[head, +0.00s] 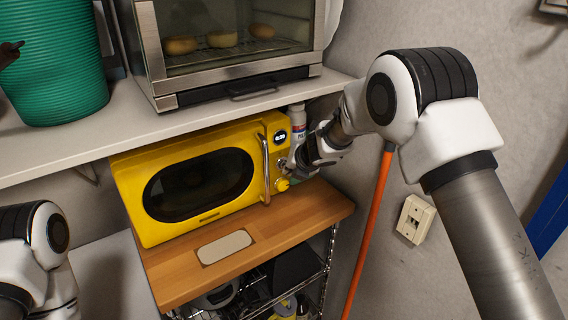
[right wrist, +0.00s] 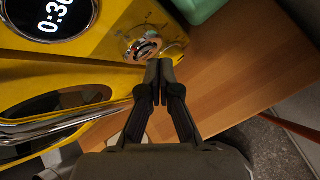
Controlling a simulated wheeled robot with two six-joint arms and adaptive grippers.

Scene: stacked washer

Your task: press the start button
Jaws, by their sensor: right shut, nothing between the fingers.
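The yellow microwave (head: 190,215) stands on a wooden cart top, with its door shut. Its display (head: 280,137) is lit, and in the right wrist view the display (right wrist: 55,15) reads about "0:30", partly cut off. A round silver-rimmed control (right wrist: 143,45) is on the panel in the right wrist view; I cannot read any label on it. A yellow round control (head: 283,185) shows low on the panel in the head view. My right gripper (head: 292,165) is shut and empty at the panel. Its fingertips (right wrist: 160,68) are right beside the silver-rimmed control; contact is unclear.
A shelf (head: 60,148) above holds a toaster oven (head: 225,75) and a green basket (head: 60,70). A bottle (head: 298,120) stands behind my right gripper. The microwave door handle (head: 264,165) is left of the panel. An orange pole (head: 368,235) leans at the right.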

